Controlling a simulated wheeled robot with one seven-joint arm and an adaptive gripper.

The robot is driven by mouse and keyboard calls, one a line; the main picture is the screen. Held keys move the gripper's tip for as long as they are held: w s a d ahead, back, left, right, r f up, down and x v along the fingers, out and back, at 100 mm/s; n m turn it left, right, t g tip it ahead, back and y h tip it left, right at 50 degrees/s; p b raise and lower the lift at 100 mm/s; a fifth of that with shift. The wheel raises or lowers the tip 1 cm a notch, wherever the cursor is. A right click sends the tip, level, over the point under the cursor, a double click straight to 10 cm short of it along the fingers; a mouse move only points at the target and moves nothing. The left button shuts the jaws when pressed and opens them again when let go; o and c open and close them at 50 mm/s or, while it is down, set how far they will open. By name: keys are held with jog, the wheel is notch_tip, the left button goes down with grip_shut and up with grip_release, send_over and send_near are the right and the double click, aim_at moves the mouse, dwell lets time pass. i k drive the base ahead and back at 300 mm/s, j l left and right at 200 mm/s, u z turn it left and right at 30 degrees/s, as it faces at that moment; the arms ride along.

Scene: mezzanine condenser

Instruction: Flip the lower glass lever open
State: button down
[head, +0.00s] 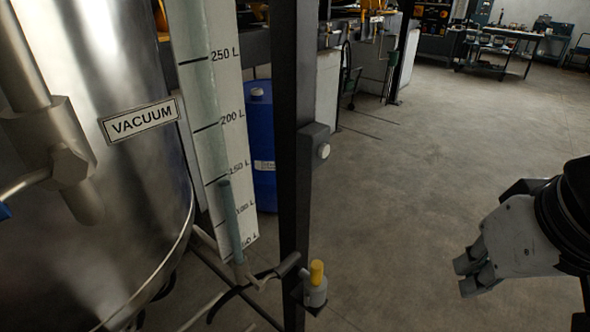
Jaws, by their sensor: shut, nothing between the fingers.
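A tall sight glass stands in front of a white scale (215,110) marked in litres, beside the steel vessel. At its lower end is a small fitting with a dark lever (285,267), slanting up to the right toward the black post. A curved dark piece lies just below it, and I cannot tell whether it belongs to the lever. My gripper (470,276) is at the right, over open floor, well apart from the lever. Its fingers are shut and empty, pointing left.
A black upright post (295,140) stands just right of the scale. A grey fitting with a yellow cap (316,285) sits right of the post's lower part. The steel vessel (100,210) with a VACUUM label fills the left. A blue drum (262,145) stands behind. The floor between post and gripper is clear.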

aim_at(286, 264)
jog(key=u, duration=0.6)
jog(key=k+l+u, duration=0.15)
jog(key=k+l, duration=0.05)
jog(key=k, duration=0.1)
